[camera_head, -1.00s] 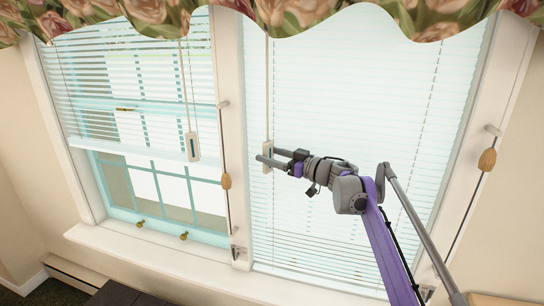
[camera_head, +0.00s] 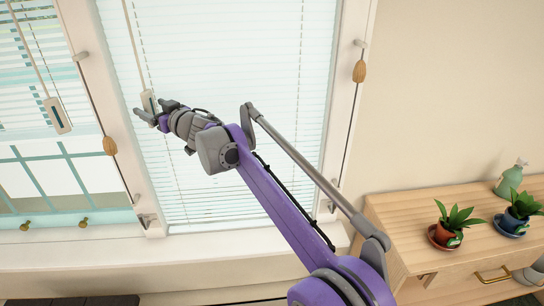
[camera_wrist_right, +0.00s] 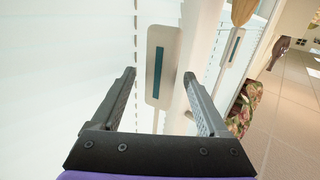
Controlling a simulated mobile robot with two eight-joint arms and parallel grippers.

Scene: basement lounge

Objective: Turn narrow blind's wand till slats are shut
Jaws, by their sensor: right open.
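The right-hand blind (camera_head: 215,90) hangs full length with pale slats that look nearly closed. Its wand (camera_head: 136,45) hangs near its left edge and ends in a white handle (camera_head: 149,102). In the right wrist view, this handle (camera_wrist_right: 162,65) shows a dark teal strip and stands upright in the gap between my fingertips. My right gripper (camera_head: 152,110) is open around it; I see no clear contact. I cannot tell which blind is narrower from this cropped view. My left gripper is out of view.
Wooden cord tassels (camera_head: 109,146) hang on the post between the windows and on the right frame (camera_head: 359,71). The window sill (camera_head: 90,252) runs below.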

